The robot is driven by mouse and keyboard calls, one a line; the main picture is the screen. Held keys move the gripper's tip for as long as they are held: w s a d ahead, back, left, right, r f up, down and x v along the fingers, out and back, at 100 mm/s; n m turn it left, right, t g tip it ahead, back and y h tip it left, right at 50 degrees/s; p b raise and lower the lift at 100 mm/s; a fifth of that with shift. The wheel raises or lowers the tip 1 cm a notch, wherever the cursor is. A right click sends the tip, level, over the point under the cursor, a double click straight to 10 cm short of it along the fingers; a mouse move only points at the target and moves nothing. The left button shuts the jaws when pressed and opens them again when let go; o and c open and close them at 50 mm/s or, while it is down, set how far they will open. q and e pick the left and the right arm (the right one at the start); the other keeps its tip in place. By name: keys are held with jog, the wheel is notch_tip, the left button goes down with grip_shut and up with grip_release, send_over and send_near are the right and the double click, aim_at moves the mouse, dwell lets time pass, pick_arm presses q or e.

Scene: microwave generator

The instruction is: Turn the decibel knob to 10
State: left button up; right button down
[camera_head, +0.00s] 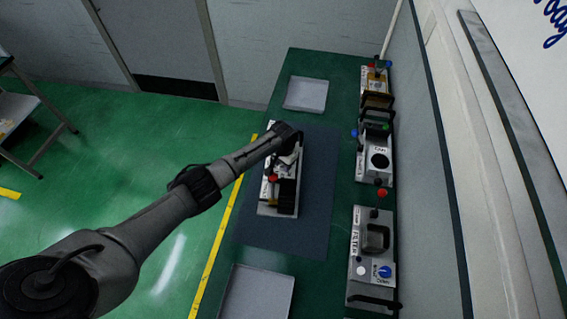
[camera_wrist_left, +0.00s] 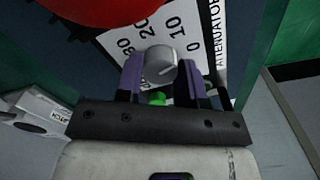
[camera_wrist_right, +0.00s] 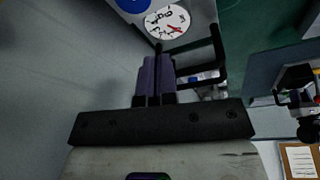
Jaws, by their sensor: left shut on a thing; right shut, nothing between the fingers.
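The attenuator box (camera_head: 265,209) stands on the dark mat, partly covered by my left arm. In the left wrist view its white label (camera_wrist_left: 203,60) shows the numbers 30, 20, 10 and 0 around a grey decibel knob (camera_wrist_left: 158,65). My left gripper (camera_wrist_left: 160,72) has its purple fingers closed on either side of the knob. The knob's exact setting is hard to read. In the head view the left gripper (camera_head: 291,146) is over the box. My right gripper (camera_wrist_right: 155,65) is shut and empty in the right wrist view, and does not show in the head view.
A large red part (camera_wrist_left: 100,8) is close to the left gripper. Several devices stand along the table's right side, including the filter box (camera_head: 357,293). Grey trays (camera_head: 306,94) lie at the back and front. A round dial (camera_wrist_right: 168,22) and black handle (camera_wrist_right: 219,52) are near the right gripper.

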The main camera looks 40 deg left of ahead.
pick_arm(q)
jog(key=shift+c, duration=0.8)
jog(key=n+p, duration=0.2)
jog(key=shift+r+p, duration=0.25)
jog(key=shift+p, duration=0.05)
jog(key=shift+n+p, duration=0.3)
jog(key=shift+n, duration=0.5)
jog(key=shift+f+n+p, duration=0.25)
jog(key=shift+n+p, duration=0.05)
jog(key=shift+n, duration=0.6)
pick_arm(e)
notch_tip(320, 180, up, 4)
jog(key=shift+f, duration=0.15)
pick_arm(q)
jog(key=o, duration=0.9)
jog(key=shift+o, duration=0.2)
